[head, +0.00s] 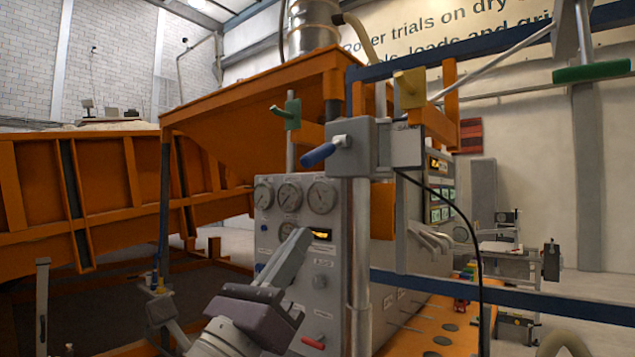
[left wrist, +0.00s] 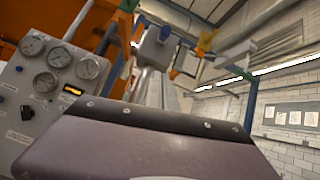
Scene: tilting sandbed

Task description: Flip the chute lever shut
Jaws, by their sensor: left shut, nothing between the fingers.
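A blue-handled lever (head: 322,154) sticks out to the left and slightly down from a grey box (head: 357,148) on an upright post. A green handle (head: 285,113) stands on a thin rod left of it, in front of the orange hopper (head: 250,100). I cannot tell for sure which of these is the chute lever. In the left wrist view the blue handle (left wrist: 165,33) shows beyond my gripper. My left gripper (head: 300,238) is shut and empty, pointing up in front of the gauge panel, below the blue lever and apart from it. My right gripper is not in view.
The grey gauge panel (head: 297,270) stands close behind my left gripper. A blue rail (head: 520,302) crosses at the right, and a black cable (head: 470,225) hangs near the post. A long green handle (head: 592,72) hangs at upper right. The air left of the post is free.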

